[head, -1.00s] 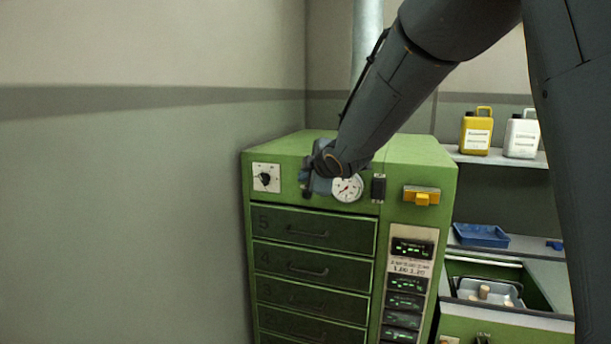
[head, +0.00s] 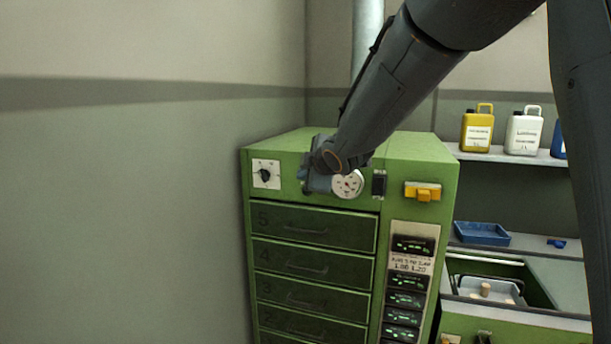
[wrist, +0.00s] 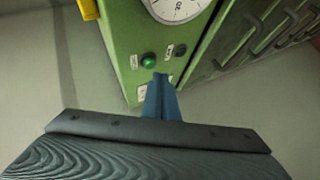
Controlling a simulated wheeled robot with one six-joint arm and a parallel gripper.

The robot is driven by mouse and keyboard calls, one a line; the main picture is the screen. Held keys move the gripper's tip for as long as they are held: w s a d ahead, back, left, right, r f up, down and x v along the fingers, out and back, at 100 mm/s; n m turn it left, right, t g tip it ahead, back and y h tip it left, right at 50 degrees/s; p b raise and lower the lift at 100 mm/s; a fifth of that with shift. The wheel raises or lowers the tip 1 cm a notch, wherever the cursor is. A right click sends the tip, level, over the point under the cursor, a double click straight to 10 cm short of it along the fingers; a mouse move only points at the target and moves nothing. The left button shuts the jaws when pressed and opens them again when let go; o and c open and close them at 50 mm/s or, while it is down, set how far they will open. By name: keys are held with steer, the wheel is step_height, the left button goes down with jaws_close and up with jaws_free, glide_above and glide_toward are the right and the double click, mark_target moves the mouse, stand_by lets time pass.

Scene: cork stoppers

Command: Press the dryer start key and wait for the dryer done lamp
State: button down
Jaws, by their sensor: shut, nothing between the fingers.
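The dryer is a green cabinet (head: 405,160) with numbered drawers on its front. Its top strip has a knob plate (head: 266,174), a white round gauge (head: 347,185) and a black switch-like part (head: 379,184). My gripper (wrist: 160,80) is shut and empty; its blue fingers point at the panel in the wrist view. Just beyond the tips are a green round button or lamp (wrist: 149,60) and a dark small part on a pale plate (wrist: 178,50). I cannot tell which is the start key or done lamp, or whether the tips touch. In the head view my gripper (head: 312,182) covers part of the panel.
A yellow handle-like part (head: 422,192) and a column of displays (head: 408,281) are on the cabinet's right side. Right of it are an open drawer with a grey tray (head: 489,296), a blue tray (head: 482,233) and jugs on a shelf (head: 500,154). A wall stands at left.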

stand_by(0.3)
steer(key=s+b, duration=0.1)
steer(key=s+a+b, duration=0.1)
steer(key=s+b, duration=0.2)
steer(key=shift+s+a+b, duration=0.3)
steer(key=shift+s+a, duration=0.05)
steer(key=shift+s, duration=0.05)
stand_by(0.5)
steer(key=s+d+f+m+g+h, duration=0.2)
steer(key=s+d+f+m, duration=0.3)
steer(key=d+f, duration=0.3)
steer(key=s+d+f+m+g+h, duration=0.25)
steer(key=s+d+f+m, duration=0.2)
steer(key=f, duration=0.55)
steer(key=s+d+f+m+g, duration=0.3)
steer(key=s+f+m, duration=0.1)
steer(key=s, duration=0.6)
steer(key=s+d+f+m+g, duration=0.3)
steer(key=s+f, duration=0.4)
steer(key=s, duration=0.4)
steer(key=shift+d+f+m+g, duration=0.3)
steer(key=shift+d+m, duration=0.3)
steer(key=shift+m, duration=0.35)
stand_by(1.2)
